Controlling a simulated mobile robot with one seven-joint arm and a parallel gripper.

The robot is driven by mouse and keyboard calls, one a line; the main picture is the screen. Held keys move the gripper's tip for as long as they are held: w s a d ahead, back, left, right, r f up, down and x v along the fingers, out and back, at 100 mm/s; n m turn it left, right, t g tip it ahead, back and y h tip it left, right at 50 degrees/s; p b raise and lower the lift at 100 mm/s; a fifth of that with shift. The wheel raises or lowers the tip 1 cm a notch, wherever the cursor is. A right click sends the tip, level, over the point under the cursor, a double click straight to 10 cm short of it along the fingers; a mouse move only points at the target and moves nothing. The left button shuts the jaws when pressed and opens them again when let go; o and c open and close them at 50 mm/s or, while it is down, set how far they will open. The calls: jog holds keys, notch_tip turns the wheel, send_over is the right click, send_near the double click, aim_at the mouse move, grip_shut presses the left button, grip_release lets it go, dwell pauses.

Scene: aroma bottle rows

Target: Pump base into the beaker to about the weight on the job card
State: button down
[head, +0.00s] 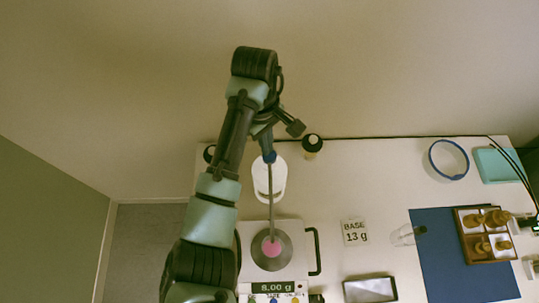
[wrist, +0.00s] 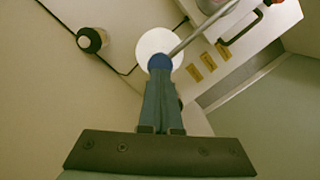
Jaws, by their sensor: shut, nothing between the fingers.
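The white base bottle (head: 276,183) stands behind the scale, with a blue pump head (head: 269,157) and a long thin spout (head: 271,205). The spout reaches forward to over the beaker (head: 271,247), which shows pink and sits on the dark round scale pan (head: 270,262). The scale display (head: 275,287) reads about 8.00 g; the first digit is blurred. The job card (head: 355,232) reads BASE 13 g. My gripper (wrist: 160,75) is shut and empty, its fingertips directly over the blue pump head (wrist: 160,62); whether they touch is hard to tell.
Dark-capped bottles (head: 312,145) stand either side of the base bottle. To the right are a clear glass vessel (head: 404,236), a blue mat (head: 437,270), a wooden tray of amber bottles (head: 461,228), a blue ring (head: 449,160) and a teal box (head: 497,166). A dark-rimmed tray (head: 370,289) lies in front.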

jog(key=shift+f+b, duration=0.45)
jog(key=shift+f, duration=0.55)
jog(key=shift+s, duration=0.1)
jog(key=shift+a, duration=0.1)
jog(key=shift+w+a+r, duration=0.25)
jog(key=shift+w+a, duration=0.25)
jog(key=shift+w, duration=0.1)
jog(key=shift+w+a+r, duration=0.25)
jog(key=shift+w+a, duration=0.2)
jog(key=shift+w, duration=0.15)
jog(key=shift+r, duration=0.1)
notch_tip(320, 180, up, 13)
jog(key=w+p, duration=0.1)
jog(key=p, duration=0.3)
jog(key=shift+a, duration=0.45)
